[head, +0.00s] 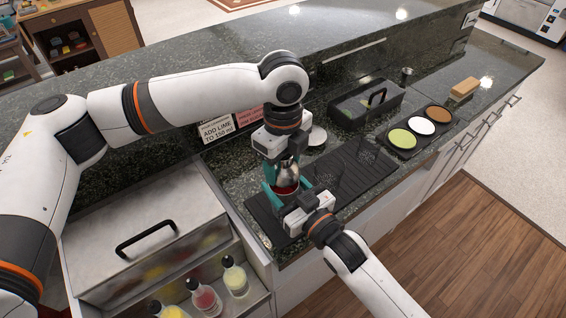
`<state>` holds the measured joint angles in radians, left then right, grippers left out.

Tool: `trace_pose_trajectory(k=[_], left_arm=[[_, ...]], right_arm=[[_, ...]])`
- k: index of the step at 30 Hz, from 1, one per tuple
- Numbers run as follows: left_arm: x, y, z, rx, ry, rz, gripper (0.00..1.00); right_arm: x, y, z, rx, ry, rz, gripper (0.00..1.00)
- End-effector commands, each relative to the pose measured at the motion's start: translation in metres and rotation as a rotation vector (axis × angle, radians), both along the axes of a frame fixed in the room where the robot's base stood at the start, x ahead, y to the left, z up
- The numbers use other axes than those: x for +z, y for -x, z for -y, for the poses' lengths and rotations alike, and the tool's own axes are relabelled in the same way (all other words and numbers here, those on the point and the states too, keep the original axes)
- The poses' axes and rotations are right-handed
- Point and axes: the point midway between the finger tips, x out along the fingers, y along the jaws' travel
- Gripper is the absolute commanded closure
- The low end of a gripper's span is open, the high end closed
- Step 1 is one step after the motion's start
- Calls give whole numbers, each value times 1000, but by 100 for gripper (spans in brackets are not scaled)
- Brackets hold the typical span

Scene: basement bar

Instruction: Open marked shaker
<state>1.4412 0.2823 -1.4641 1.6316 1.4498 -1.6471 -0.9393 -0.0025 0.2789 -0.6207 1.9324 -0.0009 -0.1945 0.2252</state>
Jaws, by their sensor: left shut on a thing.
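A silver metal shaker (287,175) with a red band low on its visible part stands upright on the black ribbed bar mat (352,172). My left gripper (283,167) reaches down from above and is shut on the shaker's upper metal part. My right gripper (289,198) comes from the front right, with its teal fingers low around the shaker's body. Its grip is partly hidden, so I cannot tell whether it presses on the body. Much of the shaker's lower part is hidden by the grippers.
A white sign (216,130) reads "ADD LIME TO 150 ml"; a pink sign (250,117) beside it is partly covered. A black caddy (366,104), a tray of three round dishes (420,128) and a sponge or brush (464,89) stand to the right. Bottles (235,277) stand at lower left.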

Motion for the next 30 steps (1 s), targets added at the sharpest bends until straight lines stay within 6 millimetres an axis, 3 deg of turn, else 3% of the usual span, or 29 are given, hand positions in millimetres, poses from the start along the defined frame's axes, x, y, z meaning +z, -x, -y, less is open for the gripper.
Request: trace_pose_trajectory(k=[6,14,15,18,30], left_arm=[[28,0,1,-1,1,2,67],[33,0,0,0,0,0,67],[33,0,0,0,0,0,67],[33,0,0,0,0,0,67],[31,0,0,0,0,0,67]], right_arm=[[0,0,0,0,-1,1,84],[0,0,0,0,-1,1,84],[0,0,0,0,-1,1,36],[0,0,0,0,-1,1,20],[-2,6,4,0,1,-2,17]])
